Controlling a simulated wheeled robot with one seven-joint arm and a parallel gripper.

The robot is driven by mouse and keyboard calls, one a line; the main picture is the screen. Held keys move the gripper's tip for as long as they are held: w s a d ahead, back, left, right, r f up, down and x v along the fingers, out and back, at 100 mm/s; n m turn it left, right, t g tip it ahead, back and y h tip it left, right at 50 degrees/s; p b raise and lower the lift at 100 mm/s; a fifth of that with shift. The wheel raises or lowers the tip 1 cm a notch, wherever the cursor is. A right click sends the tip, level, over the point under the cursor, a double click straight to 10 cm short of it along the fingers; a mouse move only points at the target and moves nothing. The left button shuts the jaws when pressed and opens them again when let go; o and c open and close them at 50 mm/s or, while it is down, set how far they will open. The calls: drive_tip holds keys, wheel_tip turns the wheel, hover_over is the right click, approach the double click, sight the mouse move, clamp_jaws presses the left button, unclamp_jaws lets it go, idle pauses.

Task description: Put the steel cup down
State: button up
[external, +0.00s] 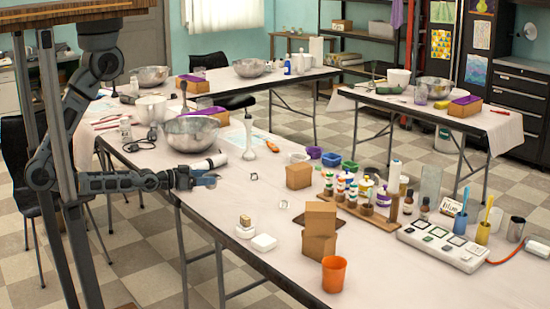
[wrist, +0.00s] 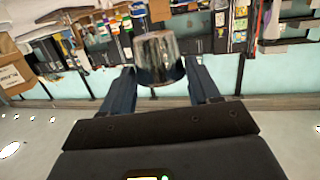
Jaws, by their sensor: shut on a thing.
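In the wrist view the steel cup (wrist: 158,58), a shiny tapered metal cup, sits between the two dark fingers of my gripper (wrist: 160,88). The fingers are shut on its sides. Its wider end is toward the bottom of that picture, and the picture looks upside down. In the external view my gripper (external: 205,181) is at the near left edge of the long table (external: 300,215), pointing right. The cup is too small there to make out clearly. I cannot tell the exact height above the table.
A dark metallic cylinder (external: 516,229) stands at the right. Bare tabletop lies right of my gripper.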

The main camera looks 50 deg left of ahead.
drive_tip(key=w+a+f, duration=0.2)
drive_tip(key=a, duration=0.1)
drive_tip(key=w+a+f, duration=0.2)
drive_tip(key=shift+a, duration=0.15)
drive_tip(key=shift+f, duration=0.2)
drive_tip(key=shift+f+p, duration=0.5)
drive_tip(key=shift+f, duration=1.15)
drive_tip(key=shift+f, duration=0.15)
drive_tip(key=o, duration=1)
drive_tip(key=shift+o, duration=0.2)
drive_tip(key=shift+a+f+b, duration=0.1)
drive_tip(key=shift+f+b, duration=0.05)
drive_tip(key=shift+b, duration=0.2)
